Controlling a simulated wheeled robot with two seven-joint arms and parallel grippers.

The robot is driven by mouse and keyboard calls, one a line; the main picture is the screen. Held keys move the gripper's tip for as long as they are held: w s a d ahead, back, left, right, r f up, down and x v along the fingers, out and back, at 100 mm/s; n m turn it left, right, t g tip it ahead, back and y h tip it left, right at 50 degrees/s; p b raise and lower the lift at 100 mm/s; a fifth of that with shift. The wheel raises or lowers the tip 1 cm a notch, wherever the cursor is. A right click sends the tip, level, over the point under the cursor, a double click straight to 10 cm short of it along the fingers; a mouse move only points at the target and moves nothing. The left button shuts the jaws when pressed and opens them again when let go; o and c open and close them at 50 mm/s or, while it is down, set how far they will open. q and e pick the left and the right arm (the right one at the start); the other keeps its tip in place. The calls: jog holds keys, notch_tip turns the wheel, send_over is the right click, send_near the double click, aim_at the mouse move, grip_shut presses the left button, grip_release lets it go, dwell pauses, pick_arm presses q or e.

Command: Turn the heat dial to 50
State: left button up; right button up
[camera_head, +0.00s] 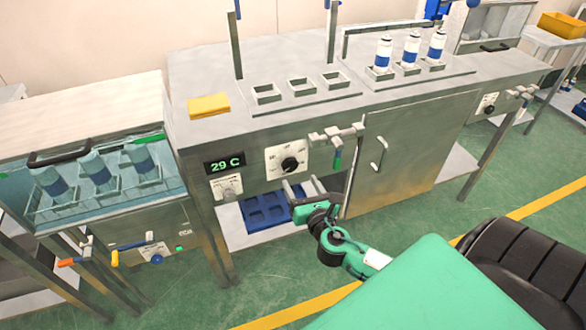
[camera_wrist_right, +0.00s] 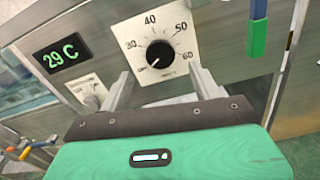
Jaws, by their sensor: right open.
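The heat dial (camera_head: 290,163) is a round black knob on a white plate on the front of the steel bench. In the right wrist view the dial (camera_wrist_right: 160,54) has marks 30, 40, 50 and 60 around it, and its white pointer mark is toward the lower left, near the 30 side. The green display (camera_head: 226,163) left of it reads 29 C. My right gripper (camera_head: 301,184) is open just below and in front of the dial. In the right wrist view its two fingers (camera_wrist_right: 159,74) stand apart below the knob, with nothing between them. My left gripper is not in view.
A valve with a green handle (camera_head: 337,158) sticks out right of the dial. A small switch plate (camera_head: 227,187) is below the display. A blue tray (camera_head: 250,215) lies on the lower shelf.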

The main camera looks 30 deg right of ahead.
aim_at(291, 166)
jog(key=x, duration=0.7)
jog(key=shift+s, duration=0.1)
jog(key=c, duration=1)
